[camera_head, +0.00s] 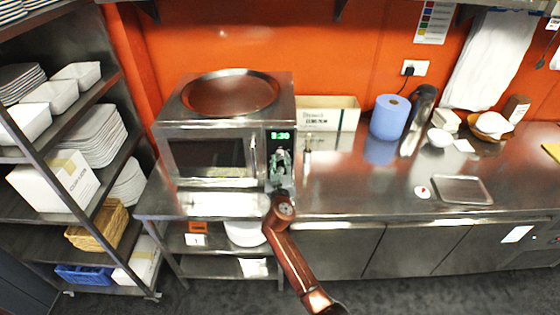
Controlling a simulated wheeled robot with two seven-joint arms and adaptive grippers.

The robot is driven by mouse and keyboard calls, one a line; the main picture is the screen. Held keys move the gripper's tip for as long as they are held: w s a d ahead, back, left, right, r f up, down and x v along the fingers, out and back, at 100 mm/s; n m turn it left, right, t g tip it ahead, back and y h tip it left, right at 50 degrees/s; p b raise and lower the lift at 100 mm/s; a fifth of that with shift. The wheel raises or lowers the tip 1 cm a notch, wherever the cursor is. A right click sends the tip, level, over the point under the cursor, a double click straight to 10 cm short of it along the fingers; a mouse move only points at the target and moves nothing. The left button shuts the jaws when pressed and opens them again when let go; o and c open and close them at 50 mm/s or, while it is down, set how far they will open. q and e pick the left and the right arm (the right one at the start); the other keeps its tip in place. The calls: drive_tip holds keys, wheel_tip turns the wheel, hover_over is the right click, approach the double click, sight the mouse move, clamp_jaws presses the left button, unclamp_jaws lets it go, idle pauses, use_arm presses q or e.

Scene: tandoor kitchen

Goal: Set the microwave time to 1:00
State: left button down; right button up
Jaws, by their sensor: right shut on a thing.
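The steel microwave (210,153) stands on the counter at the left, its door closed. Its green display (280,136) is lit; the digits are small, ending in what looks like 30, and I cannot read the first one surely. My right gripper (279,160) is at the control panel just below the display, its arm coming up from the bottom. It is shut on what seems to be the microwave's knob, which the gripper mostly hides. My left gripper is not in view.
A round steel tray (231,92) lies on top of the microwave. A box (328,113), a blue paper roll (390,117) and a small metal tray (462,189) are on the counter to the right. A shelf rack (98,212) with dishes stands left. The counter right of the microwave is mostly clear.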

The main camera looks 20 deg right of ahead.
drive_tip(key=n, duration=0.3)
drive_tip(key=shift+n, duration=0.4)
drive_tip(key=n+p, duration=0.1)
drive_tip(key=n, duration=0.2)
drive_tip(key=shift+n, duration=0.3)
drive_tip(key=n+p, duration=0.1)
drive_tip(key=n, duration=0.2)
drive_tip(key=shift+r+n, duration=0.1)
drive_tip(key=shift+n, duration=0.3)
drive_tip(key=n+p, duration=0.2)
drive_tip(key=n, duration=0.2)
drive_tip(key=shift+p, duration=0.3)
drive_tip(key=n+p, duration=0.2)
drive_tip(key=n, duration=0.2)
drive_tip(key=n+p, duration=0.2)
drive_tip(key=n, duration=0.2)
drive_tip(key=shift+r+n+p, duration=0.1)
drive_tip(key=shift+n+p, duration=0.2)
drive_tip(key=shift+p, duration=0.05)
drive_tip(key=n+p, duration=0.3)
drive_tip(key=n, duration=0.1)
drive_tip(key=shift+n+p, duration=0.95)
drive_tip(key=shift+n, duration=0.95)
